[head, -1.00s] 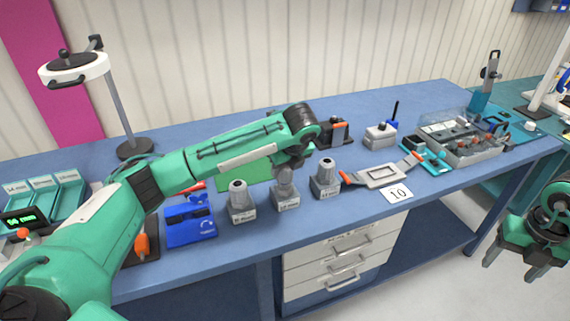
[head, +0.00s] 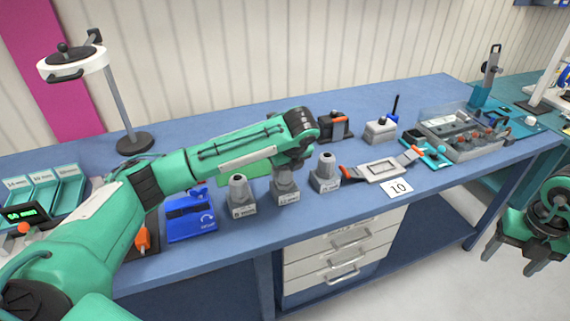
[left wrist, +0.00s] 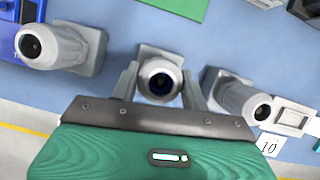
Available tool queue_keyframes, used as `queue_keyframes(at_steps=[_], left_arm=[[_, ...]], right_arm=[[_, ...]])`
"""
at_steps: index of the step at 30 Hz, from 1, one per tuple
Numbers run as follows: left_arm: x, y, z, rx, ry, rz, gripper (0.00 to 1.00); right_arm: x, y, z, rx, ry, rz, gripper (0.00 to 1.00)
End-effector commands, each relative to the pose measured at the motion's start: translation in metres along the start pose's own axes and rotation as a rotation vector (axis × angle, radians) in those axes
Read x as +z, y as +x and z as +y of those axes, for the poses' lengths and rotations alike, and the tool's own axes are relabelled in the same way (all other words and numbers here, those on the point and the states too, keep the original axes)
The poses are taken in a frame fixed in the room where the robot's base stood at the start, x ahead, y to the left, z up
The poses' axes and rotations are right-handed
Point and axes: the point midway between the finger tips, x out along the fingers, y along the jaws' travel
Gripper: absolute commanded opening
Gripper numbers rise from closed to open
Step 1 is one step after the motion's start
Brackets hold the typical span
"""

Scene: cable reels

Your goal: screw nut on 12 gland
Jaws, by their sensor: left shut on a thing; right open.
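Three grey gland stands stand in a row on the blue bench: the left one (head: 241,197), the middle one (head: 285,187) and the right one (head: 325,173). My left gripper (left wrist: 160,88) is over the middle stand, its two fingers shut around the top of the middle gland (left wrist: 161,79), where a dark round opening shows. Whether a separate nut sits there cannot be told. The labels on the stands are too small to read. My right gripper (head: 517,262) is open and empty at the right, beyond the bench front.
A blue box (head: 190,217) stands left of the stands. A grey frame with orange handles (head: 383,172) and a "10" card (head: 398,188) lie to the right. A parts tray (head: 473,150) is further right. Trays (head: 45,190) stand at the far left.

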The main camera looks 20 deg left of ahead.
Motion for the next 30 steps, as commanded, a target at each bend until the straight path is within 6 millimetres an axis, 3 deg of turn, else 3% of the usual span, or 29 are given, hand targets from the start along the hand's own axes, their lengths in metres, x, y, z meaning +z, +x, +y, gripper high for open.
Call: queue_keyframes(at_steps=[9,10,13,14,23,26,30], left_arm=[[-0.001,0.003,0.0,-0.001,0.0,0.0,0.24],[-0.001,0.003,0.0,-0.001,0.0,0.0,0.49],[-0.001,0.003,0.0,-0.001,0.0,0.0,0.69],[-0.001,0.003,0.0,-0.001,0.0,0.0,0.71],[-0.001,0.001,0.0,-0.001,0.0,0.0,0.71],[-0.001,-0.008,-0.001,-0.003,0.001,0.0,0.71],[-0.001,-0.034,-0.001,-0.005,0.001,-0.001,0.71]], right_arm=[[0.0,0.0,0.0,0.0,0.0,0.0,0.67],[0.0,0.0,0.0,0.0,0.0,0.0,0.67],[0.0,0.0,0.0,0.0,0.0,0.0,0.67],[0.0,0.0,0.0,0.0,0.0,0.0,0.67],[0.0,0.0,0.0,0.0,0.0,0.0,0.67],[0.0,0.0,0.0,0.0,0.0,0.0,0.67],[0.0,0.0,0.0,0.0,0.0,0.0,0.67]])
